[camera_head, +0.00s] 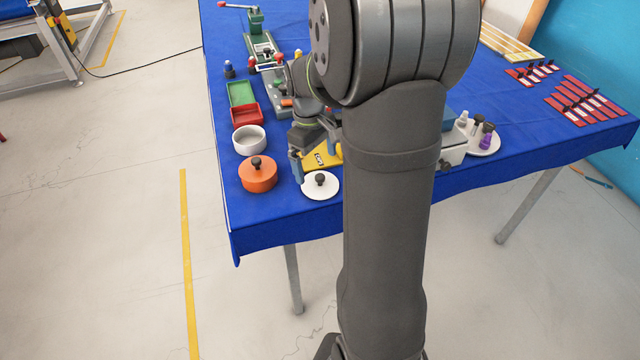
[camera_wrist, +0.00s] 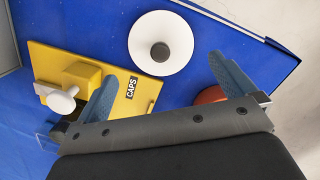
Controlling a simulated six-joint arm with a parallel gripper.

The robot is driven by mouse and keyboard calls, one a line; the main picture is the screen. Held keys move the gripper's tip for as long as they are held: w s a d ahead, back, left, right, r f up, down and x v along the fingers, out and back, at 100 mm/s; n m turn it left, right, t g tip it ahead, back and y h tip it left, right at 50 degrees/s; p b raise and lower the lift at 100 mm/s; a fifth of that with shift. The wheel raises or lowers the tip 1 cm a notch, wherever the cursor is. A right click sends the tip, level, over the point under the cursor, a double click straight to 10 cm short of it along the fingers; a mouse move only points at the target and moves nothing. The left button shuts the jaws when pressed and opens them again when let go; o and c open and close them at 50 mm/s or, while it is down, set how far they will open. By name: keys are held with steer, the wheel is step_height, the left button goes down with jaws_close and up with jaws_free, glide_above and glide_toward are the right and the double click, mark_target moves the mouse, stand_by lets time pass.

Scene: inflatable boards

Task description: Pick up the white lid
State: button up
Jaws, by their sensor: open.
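The white lid (camera_head: 328,190) is a round disc with a dark knob in its middle. It lies flat on the blue cloth near the table's front edge. In the wrist view the whole lid (camera_wrist: 141,46) shows at the top centre, with the knob facing up to the camera. My gripper (camera_head: 314,158) is just behind the lid in the head view. In the wrist view its blue fingers (camera_wrist: 168,88) are spread wide with nothing between them. The lid lies beyond the fingertips, apart from them.
An orange lidded pot (camera_head: 258,180) stands left of the lid, and a white bowl (camera_head: 249,145) behind it. A yellow CAPS board (camera_wrist: 115,88) lies beside the lid, with a yellow block on it. My arm hides the table's middle. The table edge is close to the lid.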

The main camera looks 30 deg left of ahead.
mark_target(320, 176)
steer(key=shift+s+d+f, duration=0.1)
steer(key=shift+d+f, duration=0.15)
steer(key=shift+f, duration=0.6)
steer(key=shift+s+d+f, duration=0.1)
steer(key=shift+d+f, duration=0.1)
steer(key=shift+f, duration=0.7)
steer(key=shift+s+d+f, duration=0.1)
steer(key=shift+d+f, duration=0.15)
steer(key=shift+f, duration=0.6)
steer(key=c, duration=0.8)
